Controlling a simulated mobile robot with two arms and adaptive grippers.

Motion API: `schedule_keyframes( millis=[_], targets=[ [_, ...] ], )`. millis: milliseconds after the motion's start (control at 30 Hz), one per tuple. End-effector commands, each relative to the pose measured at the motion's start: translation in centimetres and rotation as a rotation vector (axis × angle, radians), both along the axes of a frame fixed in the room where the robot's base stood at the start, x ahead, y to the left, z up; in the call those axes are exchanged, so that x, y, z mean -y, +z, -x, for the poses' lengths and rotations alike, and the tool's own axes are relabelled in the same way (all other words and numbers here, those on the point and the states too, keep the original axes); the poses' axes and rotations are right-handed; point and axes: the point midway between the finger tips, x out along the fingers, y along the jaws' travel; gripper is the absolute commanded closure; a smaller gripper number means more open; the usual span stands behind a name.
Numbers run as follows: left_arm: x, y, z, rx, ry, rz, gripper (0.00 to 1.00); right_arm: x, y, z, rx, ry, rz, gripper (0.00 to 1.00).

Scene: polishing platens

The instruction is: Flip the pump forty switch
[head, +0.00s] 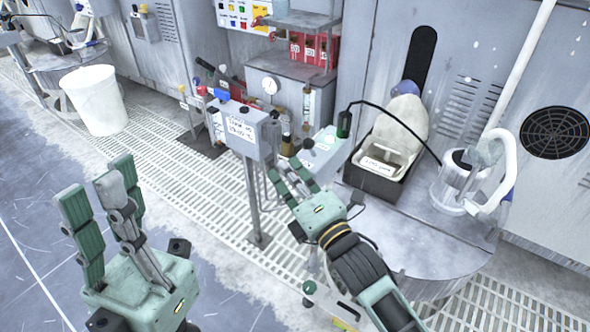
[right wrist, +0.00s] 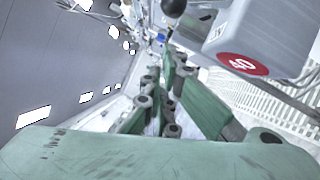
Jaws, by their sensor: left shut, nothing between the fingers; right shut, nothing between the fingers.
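A grey box marked with a red round "40" label (right wrist: 243,64) fills the upper right of the right wrist view. A black ball-ended lever (right wrist: 173,8) shows beside it at the top of that view. In the head view a grey box on a post (head: 240,130) carries a white handwritten label; I cannot tell if it is the same box. My right gripper (head: 284,172) is shut and empty, just right of the post; its fingers (right wrist: 172,75) point toward the lever and appear apart from it. My left gripper (head: 96,182) is shut and empty at the lower left, far from the box.
A round grey table (head: 430,245) at right holds a black tray with a white container (head: 398,130) and a white-handled jug (head: 462,180). A gauge cabinet (head: 290,85) stands behind the post. A white bin (head: 94,100) stands at left. Floor grating (head: 180,160) is mostly clear.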

Motion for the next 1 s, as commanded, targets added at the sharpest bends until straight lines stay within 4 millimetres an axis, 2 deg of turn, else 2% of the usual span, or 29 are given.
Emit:
schedule_keyframes(
  millis=[100, 267, 733, 1000],
  targets=[
    [0.0, -0.6, 0.0, -0.001, 0.0, 0.0, 1.0, 1.0, 0.3, -0.9, 0.0, 0.0, 0.003, 1.0],
    [0.0, -0.8, 0.0, -0.001, 0.0, 0.0, 1.0, 1.6, 0.7, -1.4, 0.0, 0.001, 0.0, 1.0],
    [0.0, -0.6, 0.0, -0.002, -0.001, 0.0, 1.0, 1.7, 0.8, -1.4, -0.004, 0.001, -0.002, 1.0],
    [0.0, 0.5, 0.0, -0.003, 0.0, -0.001, 1.0, 1.7, 1.3, -1.5, -0.026, 0.001, -0.018, 1.0]
  ],
)
